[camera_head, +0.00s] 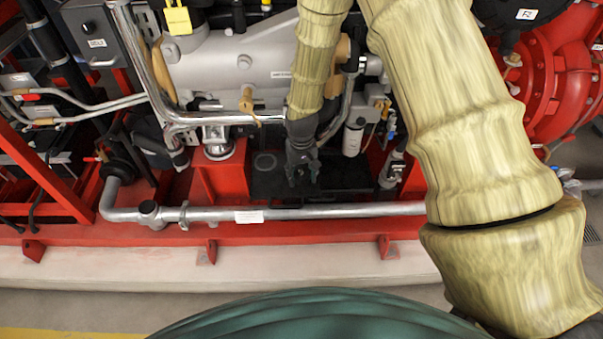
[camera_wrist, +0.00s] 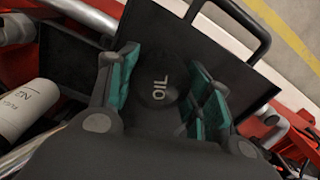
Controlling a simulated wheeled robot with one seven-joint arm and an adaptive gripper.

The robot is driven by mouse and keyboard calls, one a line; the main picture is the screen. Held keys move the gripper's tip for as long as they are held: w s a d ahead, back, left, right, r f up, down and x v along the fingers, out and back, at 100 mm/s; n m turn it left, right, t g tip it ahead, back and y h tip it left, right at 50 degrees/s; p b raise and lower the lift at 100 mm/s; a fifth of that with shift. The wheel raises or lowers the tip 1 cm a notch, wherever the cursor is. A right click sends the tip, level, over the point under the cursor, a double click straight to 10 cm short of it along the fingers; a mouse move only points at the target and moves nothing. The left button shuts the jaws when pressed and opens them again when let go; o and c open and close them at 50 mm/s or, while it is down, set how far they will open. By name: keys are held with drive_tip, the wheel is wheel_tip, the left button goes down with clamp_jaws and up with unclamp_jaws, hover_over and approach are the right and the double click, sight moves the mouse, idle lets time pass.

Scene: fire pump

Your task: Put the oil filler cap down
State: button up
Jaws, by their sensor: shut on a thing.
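The oil filler cap (camera_wrist: 162,82) is round and black, with white "OIL" lettering facing the wrist camera. It sits between the teal pads of my gripper (camera_wrist: 164,70), which is shut on it. In the head view my gripper (camera_head: 301,174) points down, low over a black tray-like surface (camera_head: 345,178); I cannot make out the cap there. The wrist view shows a flat dark surface (camera_wrist: 228,58) with a bar handle behind the cap. I cannot tell whether the cap touches it.
A silver pipe (camera_head: 330,210) runs along the front of the red frame (camera_head: 120,234). A white cylinder (camera_head: 353,138) stands right of my gripper; a white labelled cylinder (camera_wrist: 24,108) is at the wrist view's left. The grey engine block (camera_head: 230,65) is behind. The pale ledge (camera_head: 320,265) is clear.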

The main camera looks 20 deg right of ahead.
sight(302, 173)
drive_tip(key=shift+f, duration=0.5)
drive_tip(key=o, duration=1.4)
drive_tip(key=shift+r, duration=0.1)
wheel_tip(302, 173, up, 13)
drive_tip(key=b, duration=0.1)
drive_tip(key=shift+b, duration=0.3)
